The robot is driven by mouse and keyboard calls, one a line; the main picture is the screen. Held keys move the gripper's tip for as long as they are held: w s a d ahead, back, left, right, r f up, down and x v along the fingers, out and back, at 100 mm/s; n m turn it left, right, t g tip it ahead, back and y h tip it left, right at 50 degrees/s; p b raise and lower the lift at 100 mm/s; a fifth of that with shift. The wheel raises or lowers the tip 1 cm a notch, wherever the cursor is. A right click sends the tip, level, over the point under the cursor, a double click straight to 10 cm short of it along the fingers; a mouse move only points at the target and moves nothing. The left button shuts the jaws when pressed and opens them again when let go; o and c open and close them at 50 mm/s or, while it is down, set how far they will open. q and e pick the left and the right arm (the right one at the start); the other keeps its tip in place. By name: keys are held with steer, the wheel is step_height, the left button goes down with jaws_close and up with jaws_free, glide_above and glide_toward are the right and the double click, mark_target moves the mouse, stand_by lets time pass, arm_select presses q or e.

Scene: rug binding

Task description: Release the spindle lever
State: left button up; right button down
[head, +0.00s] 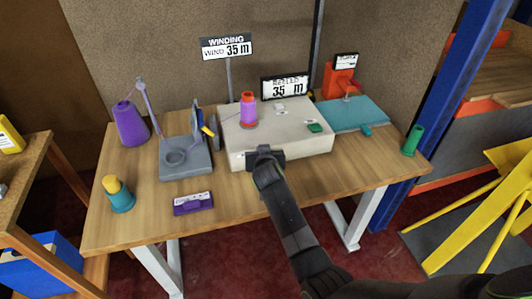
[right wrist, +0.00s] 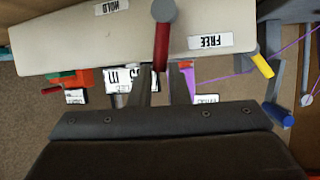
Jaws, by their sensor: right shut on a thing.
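The spindle lever (right wrist: 161,45) is a red bar on a round grey pivot, on the front of the beige winder box (head: 300,143). In the right wrist view it stands between the HOLD label (right wrist: 112,7) and the FREE label (right wrist: 210,41), its end between my fingers. My right gripper (right wrist: 163,84) is shut on the lever; in the head view the gripper (head: 265,153) is at the box's front face and hides the lever. A purple spool with red ends (head: 248,110) stands upright on the box. My left gripper is not in view.
A sign (head: 226,48) reads WINDING, WIND 35 m; the display (head: 285,87) shows 35 m. A grey stand (head: 185,165) and purple cone (head: 130,124) are left, a teal plate (head: 350,113) and green spool (head: 412,140) right. A purple labelled block (head: 193,203) lies in front.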

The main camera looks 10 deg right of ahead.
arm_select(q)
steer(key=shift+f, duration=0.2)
arm_select(e)
steer(key=shift+a+f, duration=0.1)
stand_by(0.4)
steer(key=c, duration=1.4)
jaws_free()
steer(key=shift+o, duration=0.2)
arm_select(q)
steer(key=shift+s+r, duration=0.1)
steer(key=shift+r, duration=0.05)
